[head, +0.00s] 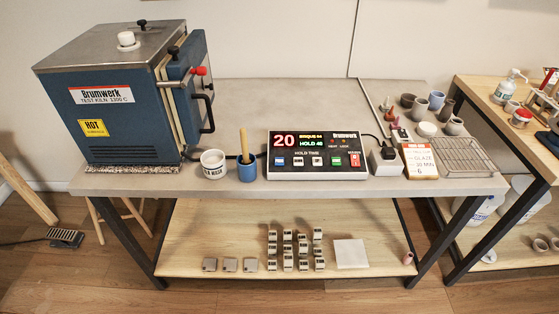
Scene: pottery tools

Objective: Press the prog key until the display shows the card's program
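The black control box (318,174) stands near the front edge of the grey table. Its display (296,141) shows a red 20, a small yellow line that seems to read BISQUE 04, and a green line like HOLD 45, hard to read exactly. Below is a row of keys: a blue key (280,161), two white keys, a green key (336,161) and a red one at the right. The key labels are too small to tell which is prog. The card (419,161), right of the box, seems to read GLAZE, 20 MIN and 6. Neither gripper is in view.
A blue kiln (115,115) with its door ajar stands at the left. A white cup (213,164) and a blue cup (247,172) with a wooden handle stand left of the box. A white plug block (384,160) and wire rack (462,156) are to its right.

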